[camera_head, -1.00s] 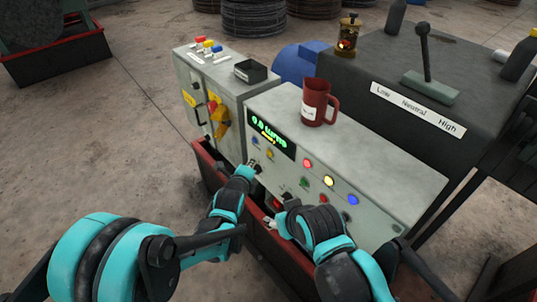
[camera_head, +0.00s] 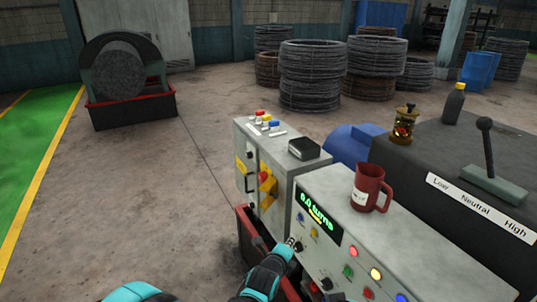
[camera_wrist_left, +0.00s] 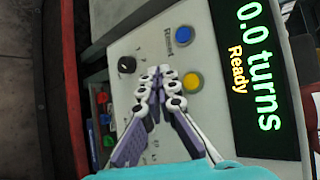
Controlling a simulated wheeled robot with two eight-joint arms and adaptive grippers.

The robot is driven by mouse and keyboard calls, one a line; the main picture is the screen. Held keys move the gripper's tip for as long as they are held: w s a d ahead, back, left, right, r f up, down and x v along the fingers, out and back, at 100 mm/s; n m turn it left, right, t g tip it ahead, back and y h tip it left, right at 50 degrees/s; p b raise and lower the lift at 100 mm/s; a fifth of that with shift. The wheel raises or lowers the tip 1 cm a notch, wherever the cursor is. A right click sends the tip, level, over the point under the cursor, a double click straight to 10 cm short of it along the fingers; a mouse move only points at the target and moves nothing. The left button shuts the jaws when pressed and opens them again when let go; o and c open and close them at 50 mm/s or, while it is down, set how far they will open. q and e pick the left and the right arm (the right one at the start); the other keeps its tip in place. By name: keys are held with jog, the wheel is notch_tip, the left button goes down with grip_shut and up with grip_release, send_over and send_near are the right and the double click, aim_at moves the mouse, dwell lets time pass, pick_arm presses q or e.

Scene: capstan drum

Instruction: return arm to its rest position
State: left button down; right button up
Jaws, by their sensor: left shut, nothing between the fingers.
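My left gripper (camera_head: 292,243) is at the front of the grey control console (camera_head: 330,198), close to its left end. In the left wrist view my left gripper (camera_wrist_left: 160,74) is shut and empty, its fingertips together over the panel near a yellow button (camera_wrist_left: 192,81), a blue button (camera_wrist_left: 184,36) and a black knob (camera_wrist_left: 127,65). I cannot tell whether the tips touch the panel. The display (camera_wrist_left: 258,70) reads "0.0 turns" and "Ready". My right gripper is not in view.
A dark red mug (camera_head: 368,187) stands on the console. A grey cabinet (camera_head: 283,165) with coloured buttons adjoins it on the left. A lever (camera_head: 488,150) stands on the dark housing at right. Wire coils (camera_head: 312,75) are behind. The floor at left is clear.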

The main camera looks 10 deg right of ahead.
pick_arm(q)
jog(key=s+a+r+n+g+y, duration=0.15)
jog(key=s+a+r+n, duration=0.25)
jog(key=a+n, duration=0.5)
jog(key=s+a+r+n+y, duration=0.3)
jog(key=s+a+n, duration=0.15)
jog(key=a, duration=0.75)
jog(key=s+a+f+n+g+y, duration=0.2)
jog(key=s+a+n, duration=1)
jog(key=s+n, duration=0.2)
jog(key=shift+s+a+g, duration=0.25)
jog(key=shift+s+g, duration=0.1)
jog(key=shift+s, duration=0.7)
jog(key=shift+w+d, duration=0.1)
